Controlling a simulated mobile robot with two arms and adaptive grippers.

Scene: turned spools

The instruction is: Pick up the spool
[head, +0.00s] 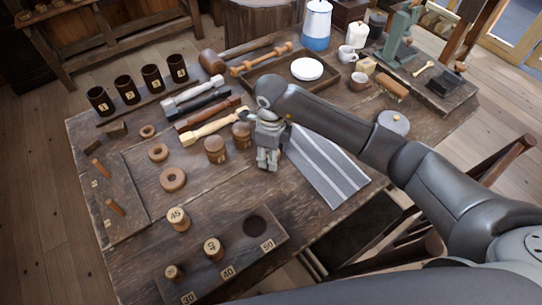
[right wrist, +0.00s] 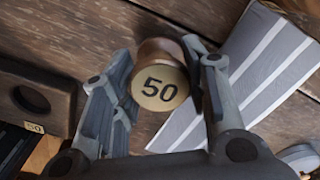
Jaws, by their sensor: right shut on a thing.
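The spool marked 50 (right wrist: 161,85) is a turned wooden piece with a pale round top. In the right wrist view it sits between the two fingers of my right gripper (right wrist: 163,98), which is shut on it. In the head view my right gripper (head: 268,158) points down over the table beside the striped cloth, and its fingers hide most or all of that spool. I cannot tell whether the spool is clear of the table. My left gripper is not in view.
A wooden block (head: 190,290) at the front has an empty hole (head: 254,225) by the 50 label; numbered spools (head: 213,248) stand at it. Two wooden jars (head: 215,150) are left of my gripper. A grey striped cloth (head: 325,165) lies right. Tools, mugs and a tray (head: 270,88) fill the back.

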